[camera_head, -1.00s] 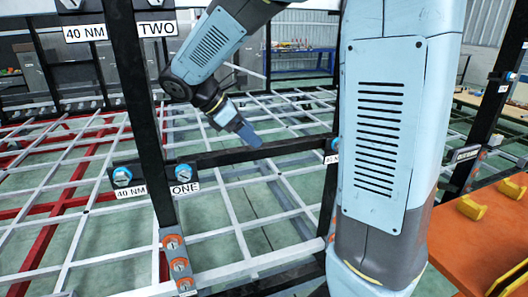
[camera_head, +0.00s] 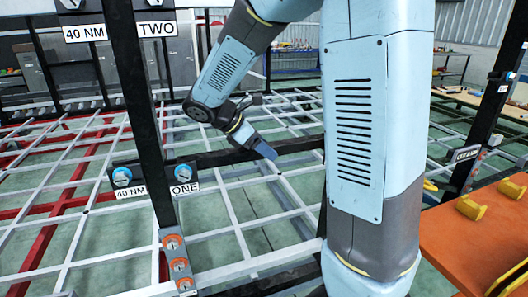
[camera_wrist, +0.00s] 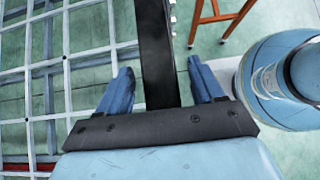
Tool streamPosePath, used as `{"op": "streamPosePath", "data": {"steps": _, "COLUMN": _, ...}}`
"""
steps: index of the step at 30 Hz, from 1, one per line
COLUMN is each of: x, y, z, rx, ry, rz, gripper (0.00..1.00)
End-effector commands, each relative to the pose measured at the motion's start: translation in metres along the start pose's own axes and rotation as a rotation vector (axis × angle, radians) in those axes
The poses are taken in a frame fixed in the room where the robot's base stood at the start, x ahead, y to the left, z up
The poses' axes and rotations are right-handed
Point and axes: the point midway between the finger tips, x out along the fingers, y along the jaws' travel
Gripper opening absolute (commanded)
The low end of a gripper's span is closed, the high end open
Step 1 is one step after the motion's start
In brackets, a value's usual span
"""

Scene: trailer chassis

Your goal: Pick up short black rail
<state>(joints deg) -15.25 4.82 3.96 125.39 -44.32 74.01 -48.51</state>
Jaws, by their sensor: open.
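A black rail (camera_head: 222,156) runs level between two dark uprights in the head view. My upper arm hides its right end. My gripper (camera_head: 268,152) points down at the rail from above, near its middle. In the wrist view my gripper (camera_wrist: 160,68) is open, with its two blue fingers on either side of the black rail (camera_wrist: 156,45). I cannot tell whether the fingertips have reached down past the rail's top.
A black upright (camera_head: 138,100) with "ONE" and "TWO" labels stands left of the rail. A white and red lattice frame (camera_head: 70,192) spreads below and behind. An orange table (camera_head: 470,235) with yellow holders stands at right. A brown stool (camera_wrist: 215,15) shows in the wrist view.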

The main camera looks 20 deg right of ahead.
Motion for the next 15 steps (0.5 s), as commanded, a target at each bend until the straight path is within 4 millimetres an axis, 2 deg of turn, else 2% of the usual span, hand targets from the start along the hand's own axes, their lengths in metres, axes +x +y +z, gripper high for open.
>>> {"op": "streamPosePath", "data": {"steps": 5, "x": -0.0003, "y": 0.0001, "z": 0.0, "rx": 0.0, "ry": 0.0, "rz": 0.0, "gripper": 0.65}}
{"op": "streamPosePath", "data": {"steps": 15, "x": -0.0007, "y": 0.0001, "z": -0.0001, "rx": 0.0, "ry": 0.0, "rz": 0.001, "gripper": 0.33}}
